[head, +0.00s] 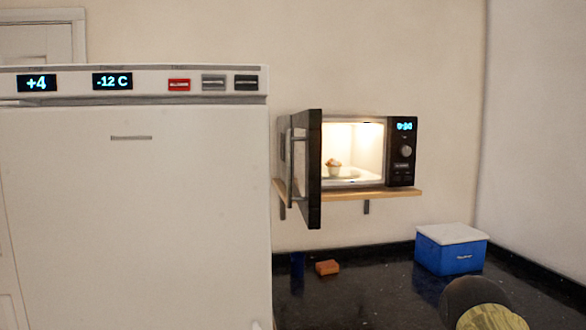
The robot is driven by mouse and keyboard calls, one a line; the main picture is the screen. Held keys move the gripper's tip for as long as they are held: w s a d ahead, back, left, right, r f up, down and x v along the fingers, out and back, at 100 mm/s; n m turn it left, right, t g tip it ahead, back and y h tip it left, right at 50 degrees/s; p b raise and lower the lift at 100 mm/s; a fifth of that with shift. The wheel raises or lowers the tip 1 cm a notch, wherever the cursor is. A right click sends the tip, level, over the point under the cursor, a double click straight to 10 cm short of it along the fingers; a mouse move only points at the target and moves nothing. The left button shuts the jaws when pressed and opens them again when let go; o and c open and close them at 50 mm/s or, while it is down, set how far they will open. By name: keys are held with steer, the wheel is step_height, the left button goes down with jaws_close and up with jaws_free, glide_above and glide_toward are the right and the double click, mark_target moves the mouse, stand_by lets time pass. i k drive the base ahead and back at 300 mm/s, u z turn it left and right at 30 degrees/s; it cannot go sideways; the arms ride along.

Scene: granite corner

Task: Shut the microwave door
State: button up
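The microwave (401,152) stands on a wooden wall shelf, lit inside, with a blue display on its right panel. Its door (315,170) is wide open, hinged at the left and swung out towards me, so I see it nearly edge-on. A handle (291,165) shows on the door's left side. A small muffin-like item (333,168) sits inside on the pale plate (355,176). The doorway looks clear. My gripper does not show in this view.
A tall white fridge (135,200) stands close to the left of the door. On the dark granite counter (365,300) below are an orange block (328,267), a dark blue item (297,268) and a blue box with a white lid (451,249). Rounded dark and yellowish shapes fill the lower right.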

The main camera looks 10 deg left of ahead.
mark_target(305, 142)
steer(key=u, duration=0.4)
steer(key=i, duration=1.05)
steer(key=z, duration=0.9)
steer(key=k, duration=0.75)
steer(key=u, duration=0.4)
steer(key=i, duration=0.45)
steer(key=u, duration=0.1)
